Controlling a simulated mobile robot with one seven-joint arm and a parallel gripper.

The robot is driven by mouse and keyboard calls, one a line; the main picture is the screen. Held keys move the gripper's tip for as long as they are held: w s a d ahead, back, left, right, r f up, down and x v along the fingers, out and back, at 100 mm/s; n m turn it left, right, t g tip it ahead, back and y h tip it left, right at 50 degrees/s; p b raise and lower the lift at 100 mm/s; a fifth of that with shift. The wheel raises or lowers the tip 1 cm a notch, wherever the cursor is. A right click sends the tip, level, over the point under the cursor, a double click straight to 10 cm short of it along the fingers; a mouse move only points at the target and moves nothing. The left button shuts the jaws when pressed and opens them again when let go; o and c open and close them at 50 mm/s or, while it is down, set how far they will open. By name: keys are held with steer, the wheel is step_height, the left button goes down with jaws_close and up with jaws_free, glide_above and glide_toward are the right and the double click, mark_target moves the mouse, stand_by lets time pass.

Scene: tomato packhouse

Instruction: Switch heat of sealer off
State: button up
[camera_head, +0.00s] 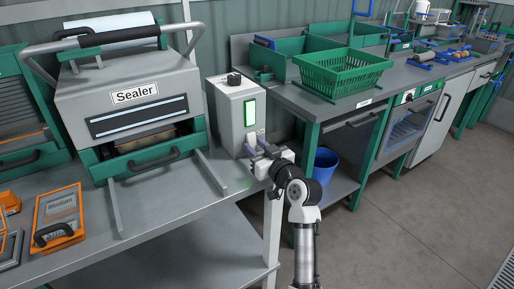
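The sealer (128,82) is a grey and green machine with a "Sealer" label, standing on the bench at the left. A grey control box (223,117) stands just right of it. A black knob (233,79) sits on top of the box, and a lit green panel (250,113) is on its right-hand face. My gripper (257,143) is just below the lit green panel, close to that face. I cannot tell whether it touches the box. The fingers are small in the picture, and I cannot tell whether they are open or shut.
Orange-framed trays (59,215) lie at the bench's left front. Green crates (342,72) stand on the back bench, with a blue bucket (325,165) below. The floor (415,190) at the right is clear. The bench edge runs close to my arm.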

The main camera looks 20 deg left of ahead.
steer(key=c, duration=0.6)
steer(key=b, duration=0.3)
steer(key=shift+f, duration=0.4)
steer(key=shift+t+y+b, duration=0.4)
steer(key=shift+y+b, duration=0.1)
steer(key=shift+b, duration=0.4)
steer(key=shift+r, duration=0.2)
steer(key=o, duration=1)
